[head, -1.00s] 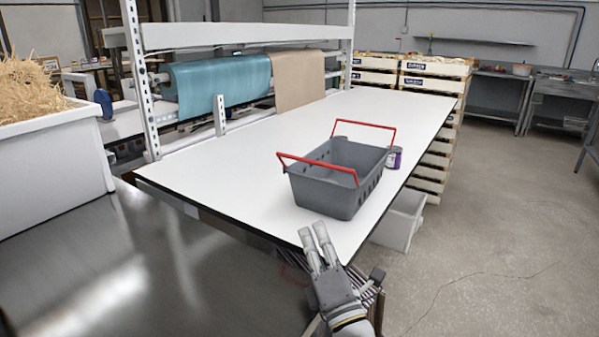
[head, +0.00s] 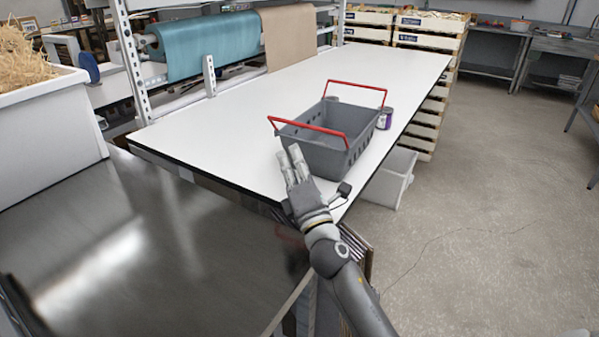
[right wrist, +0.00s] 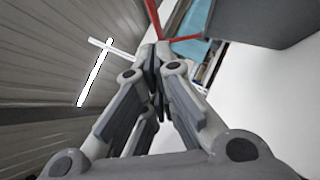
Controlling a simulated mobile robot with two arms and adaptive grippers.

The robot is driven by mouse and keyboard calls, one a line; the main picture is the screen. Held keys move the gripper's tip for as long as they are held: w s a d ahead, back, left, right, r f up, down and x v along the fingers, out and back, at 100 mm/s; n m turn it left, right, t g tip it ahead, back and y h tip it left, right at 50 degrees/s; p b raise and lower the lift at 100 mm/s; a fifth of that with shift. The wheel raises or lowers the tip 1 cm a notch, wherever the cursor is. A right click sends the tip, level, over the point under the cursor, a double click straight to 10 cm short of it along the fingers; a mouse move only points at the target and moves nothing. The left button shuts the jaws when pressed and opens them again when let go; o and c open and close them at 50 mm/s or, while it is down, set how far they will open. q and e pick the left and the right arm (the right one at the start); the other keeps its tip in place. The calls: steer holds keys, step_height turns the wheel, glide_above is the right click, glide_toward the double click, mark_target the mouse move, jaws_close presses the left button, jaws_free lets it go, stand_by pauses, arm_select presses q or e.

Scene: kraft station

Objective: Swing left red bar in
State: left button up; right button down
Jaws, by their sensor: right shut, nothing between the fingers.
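A grey basket (head: 318,152) stands on the white table with two red bars. The left red bar (head: 305,127) sticks out past the basket's left side, above the rim. The right red bar (head: 355,86) stands above the far right side. My right gripper (head: 290,155) is shut and empty, just in front of the basket's near left corner and below the left bar. In the right wrist view the shut fingertips (right wrist: 155,50) point towards a red bar (right wrist: 153,18); whether they touch it is unclear. My left gripper is out of view.
A purple-labelled can (head: 385,119) stands right of the basket. The white table (head: 230,120) is clear to the left and behind. A steel counter (head: 150,240) lies at the near left. A white bin (head: 392,178) stands below the table's right edge.

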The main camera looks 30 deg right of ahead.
mark_target(290, 124)
steer(key=shift+w+d+r+p, duration=0.35)
steer(key=shift+w+d+r, duration=0.15)
steer(key=shift+d+r, duration=0.15)
steer(key=shift+w+d+r+p, duration=0.35)
steer(key=shift+w+d+r, duration=0.15)
steer(key=shift+d, duration=0.25)
